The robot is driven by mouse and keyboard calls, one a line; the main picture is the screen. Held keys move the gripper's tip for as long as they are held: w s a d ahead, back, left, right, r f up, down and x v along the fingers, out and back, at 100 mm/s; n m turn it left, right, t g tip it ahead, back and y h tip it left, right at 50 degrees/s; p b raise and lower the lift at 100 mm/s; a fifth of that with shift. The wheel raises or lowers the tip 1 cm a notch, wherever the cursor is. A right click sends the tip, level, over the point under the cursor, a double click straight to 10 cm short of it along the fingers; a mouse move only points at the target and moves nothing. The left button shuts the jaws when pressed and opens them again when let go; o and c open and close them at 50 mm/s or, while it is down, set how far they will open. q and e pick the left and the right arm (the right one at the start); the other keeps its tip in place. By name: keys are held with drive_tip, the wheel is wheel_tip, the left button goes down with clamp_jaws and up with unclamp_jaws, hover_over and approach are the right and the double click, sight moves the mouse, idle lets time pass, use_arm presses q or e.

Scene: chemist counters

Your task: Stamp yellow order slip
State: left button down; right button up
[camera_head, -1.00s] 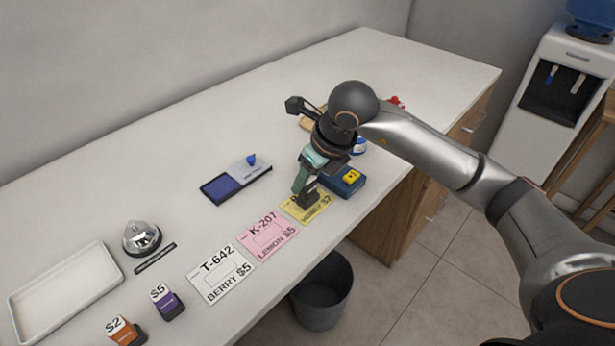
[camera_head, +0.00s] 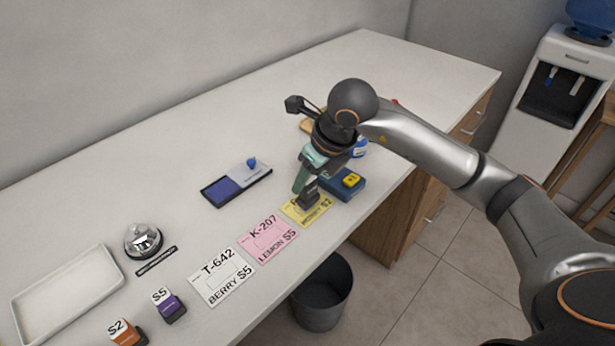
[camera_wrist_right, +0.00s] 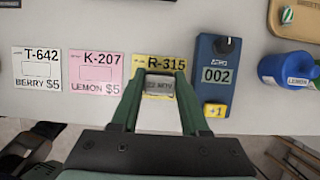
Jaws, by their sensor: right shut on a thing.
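The yellow order slip (camera_head: 316,215) lies on the counter to the right of the pink slip; in the right wrist view it (camera_wrist_right: 160,63) reads R-315. My right gripper (camera_head: 304,187) is shut on a dark stamp (camera_head: 308,198), held upright over the yellow slip and hiding its middle. In the right wrist view the stamp (camera_wrist_right: 160,86) sits between the green fingers and shows small text on top. I cannot tell whether its base touches the paper. The blue ink pad (camera_head: 222,190) lies open behind the slips. My left gripper is not in view.
The pink slip (camera_head: 267,239) and white slip (camera_head: 222,275) lie to the left. A blue counter device (camera_wrist_right: 216,75) showing 002 stands close on the right. A bell (camera_head: 142,240), a white tray (camera_head: 70,292) and two small price stamps are further left. A bin (camera_head: 321,292) stands below the edge.

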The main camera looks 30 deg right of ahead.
drive_tip(key=shift+r+p, duration=1.65)
drive_tip(key=shift+r, duration=1.3)
drive_tip(key=shift+f, duration=0.1)
